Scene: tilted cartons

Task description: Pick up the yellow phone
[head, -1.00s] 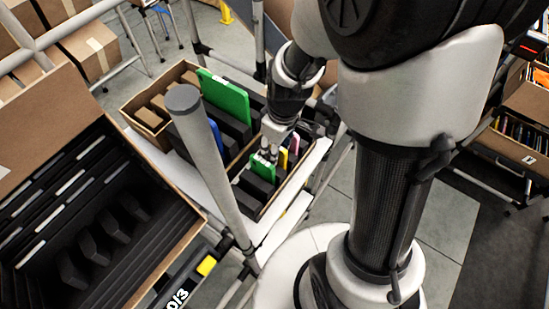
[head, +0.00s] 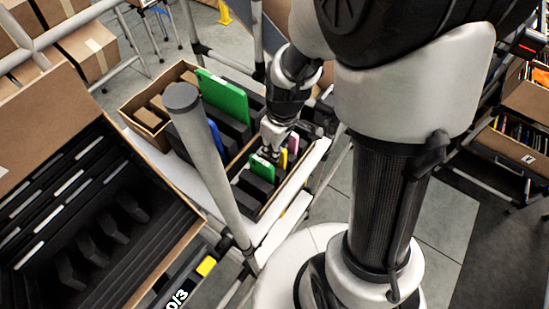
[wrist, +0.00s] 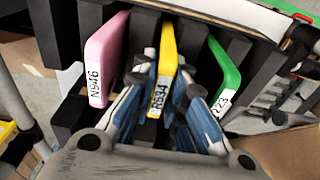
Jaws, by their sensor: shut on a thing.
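The yellow phone (wrist: 167,65) stands on edge in a black slotted insert, with a label reading R534 on its near edge. It is in the middle of the wrist view, between a pink phone (wrist: 104,58) labelled N946 and a green phone (wrist: 225,72). My gripper (wrist: 168,85) has its two blue-grey fingers closed on either side of the yellow phone. In the head view my gripper (head: 270,150) reaches down into the carton (head: 262,212), and only a sliver of the yellow phone (head: 283,158) shows beside it.
Black foam dividers (wrist: 140,55) stand close on both sides of the yellow phone. A larger green item (head: 222,98) stands in the neighbouring carton. A grey post (head: 205,150) rises in front of the cartons. A big carton with black slots (head: 90,220) is at the left.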

